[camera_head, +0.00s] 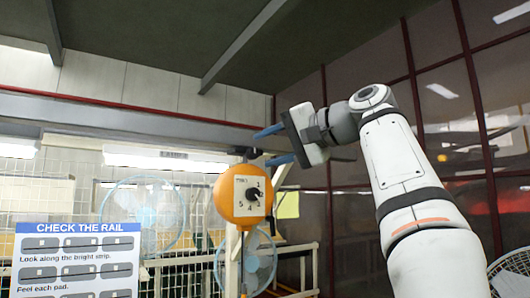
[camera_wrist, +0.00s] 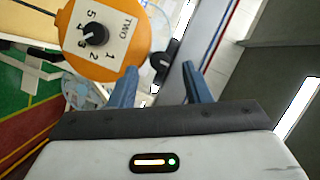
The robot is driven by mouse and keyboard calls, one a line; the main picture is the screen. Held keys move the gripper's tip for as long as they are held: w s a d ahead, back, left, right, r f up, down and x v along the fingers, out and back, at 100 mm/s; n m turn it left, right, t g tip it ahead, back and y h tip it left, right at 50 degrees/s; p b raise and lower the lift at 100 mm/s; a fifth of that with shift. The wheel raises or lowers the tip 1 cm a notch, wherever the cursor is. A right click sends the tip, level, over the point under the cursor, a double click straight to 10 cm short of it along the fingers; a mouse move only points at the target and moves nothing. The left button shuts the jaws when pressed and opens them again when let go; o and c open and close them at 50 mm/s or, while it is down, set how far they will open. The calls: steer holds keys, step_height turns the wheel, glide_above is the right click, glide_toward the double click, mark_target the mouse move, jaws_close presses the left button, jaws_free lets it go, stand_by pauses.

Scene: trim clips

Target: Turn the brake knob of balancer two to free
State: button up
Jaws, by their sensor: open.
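Balancer two is an orange rounded housing (camera_head: 228,207) hanging left of centre in the head view, with a pale plate reading TWO. It also shows at the upper left of the wrist view (camera_wrist: 75,55). A black dial knob (camera_wrist: 95,34) sits on the plate amid numbers. A second dark knob-like part (camera_wrist: 165,72) is at the housing's top end; it lies between the fingertips in the wrist view, apparently beyond them. Any free mark is not readable. My gripper (camera_head: 262,149) is open and empty, its blue fingers pointing left, just above and right of the housing.
A CHECK THE RAIL sign (camera_head: 76,228) stands at the lower left. A pale blue fan (camera_head: 258,262) is behind the balancer, with mesh fencing and railings around. A beam with a red strip (camera_head: 110,104) runs above. Dark-framed windows are on the right.

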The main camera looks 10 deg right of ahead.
steer(key=shift+v, duration=2.65)
step_height(320, 180, down, 30)
steer(key=w+a+m+g+h+b, duration=0.2)
steer(key=w+a+g+h+b, duration=0.1)
steer(key=g+h+b, duration=0.15)
steer(key=s+f+n+g+h+b, duration=0.1)
steer(key=s+f, duration=0.5)
steer(key=f, duration=0.6)
steer(key=s+f+n+g+h+b, duration=0.1)
steer(key=s+f, duration=0.5)
steer(key=f, duration=0.7)
steer(key=s+a+f+n+g+h+b, duration=0.1)
steer(key=s+f+n+g+h, duration=0.2)
steer(key=f, duration=1)
steer(key=s+n, duration=0.2)
steer(key=s, duration=0.2)
steer(key=shift+f+b, duration=0.25)
steer(key=shift+b, duration=0.05)
steer(key=shift+a+h, duration=0.1)
steer(key=shift+h, duration=0.15)
